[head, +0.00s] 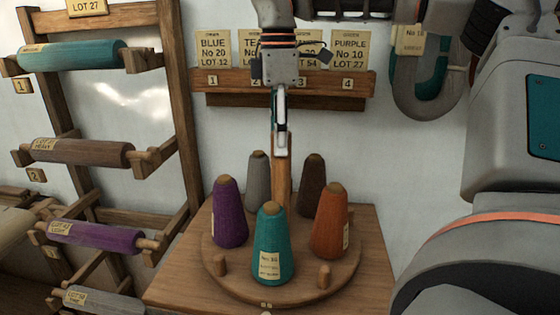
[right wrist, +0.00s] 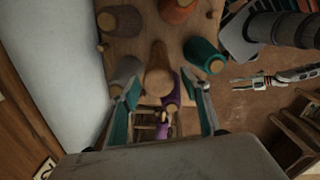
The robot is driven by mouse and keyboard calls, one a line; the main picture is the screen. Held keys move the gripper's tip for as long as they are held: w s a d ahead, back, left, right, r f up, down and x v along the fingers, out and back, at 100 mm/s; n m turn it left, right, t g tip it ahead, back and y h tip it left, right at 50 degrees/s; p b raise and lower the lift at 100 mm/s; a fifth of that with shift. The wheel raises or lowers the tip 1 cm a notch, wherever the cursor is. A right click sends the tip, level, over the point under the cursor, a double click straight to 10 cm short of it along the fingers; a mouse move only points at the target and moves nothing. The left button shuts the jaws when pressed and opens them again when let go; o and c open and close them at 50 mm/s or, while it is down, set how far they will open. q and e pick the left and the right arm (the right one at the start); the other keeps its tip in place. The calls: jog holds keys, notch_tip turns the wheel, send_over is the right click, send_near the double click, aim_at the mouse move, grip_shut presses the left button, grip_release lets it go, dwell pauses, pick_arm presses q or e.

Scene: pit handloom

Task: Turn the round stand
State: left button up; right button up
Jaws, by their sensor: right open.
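The round stand (head: 212,262) is a wooden disc on a wooden box, with a tall central post (head: 281,185). Around the post stand cones of yarn: purple (head: 230,212), teal (head: 272,235), orange (head: 331,222), dark brown (head: 312,185) and grey (head: 257,180). Two bare pegs show at the front. My right gripper (head: 281,140) points down at the post's top. In the right wrist view its open fingers (right wrist: 160,86) lie either side of the post (right wrist: 159,70); contact cannot be told. My left gripper (right wrist: 262,80) seems to show at that view's right; its jaws are unclear.
A wooden rack (head: 185,120) with wound yarn rolls stands at the left. Behind the stand, a wall rail (head: 230,82) carries numbered label cards. A looped grey and teal skein (head: 430,95) hangs at the upper right. My arm fills the right side.

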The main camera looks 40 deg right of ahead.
aim_at(279, 161)
notch_tip(279, 161, down, 6)
jog(key=shift+f, duration=0.1)
dwell(0.4)
jog(key=shift+d, duration=0.1)
grip_shut()
